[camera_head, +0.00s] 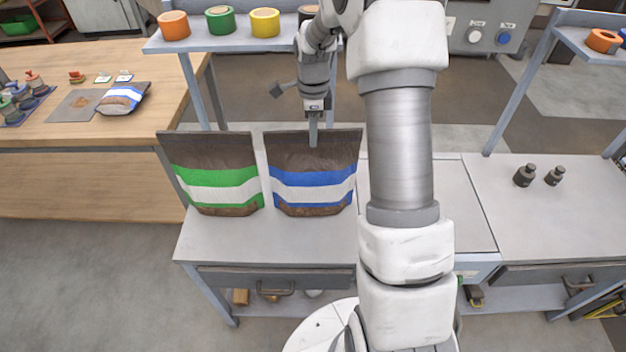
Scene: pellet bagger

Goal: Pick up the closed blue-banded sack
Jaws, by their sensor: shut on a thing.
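The blue-banded sack (312,183) stands upright on the grey bench (215,240), brown with blue and white bands. Its top edge looks flat and closed. My gripper (313,130) points down at the middle of the sack's top edge and is shut on it. One finger shows in front of the brown top; the other is hidden behind the sack. The sack's base appears at the bench surface; I cannot tell if it touches.
A green-banded sack (215,180) stands close on the left. A shelf (200,41) with orange, green and yellow tape rolls is behind. A wooden table (90,140) holds another blue-banded bag (122,98).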

